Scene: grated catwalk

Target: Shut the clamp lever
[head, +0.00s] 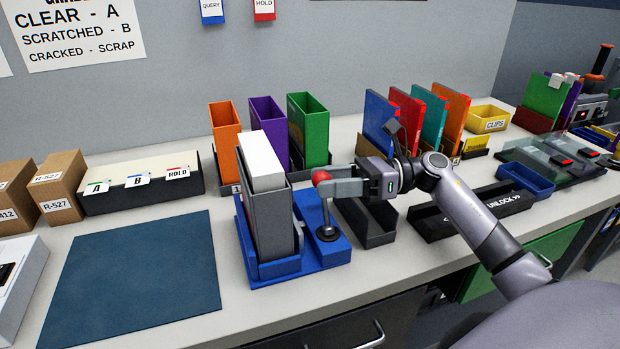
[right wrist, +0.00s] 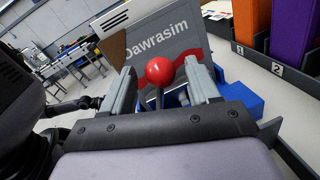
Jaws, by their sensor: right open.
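The clamp lever (head: 326,214) is a dark rod with a red ball knob (head: 321,177). It stands nearly upright on a blue base (head: 337,240). A grey box file (head: 267,222) with white paper sits in the blue holder beside it. My right gripper (head: 340,187) reaches in from the right with its fingers at the knob. In the right wrist view the red knob (right wrist: 160,71) shows between the two open fingers, with gaps on both sides. Contact with the knob cannot be made out. My left gripper is not in view.
A dark empty tray (head: 368,236) stands just right of the blue base. Orange, purple and green files (head: 308,130) stand behind it. A blue mat (head: 140,272) lies clear at left. A black "UNLOCK" strip (head: 450,222) lies under my right arm.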

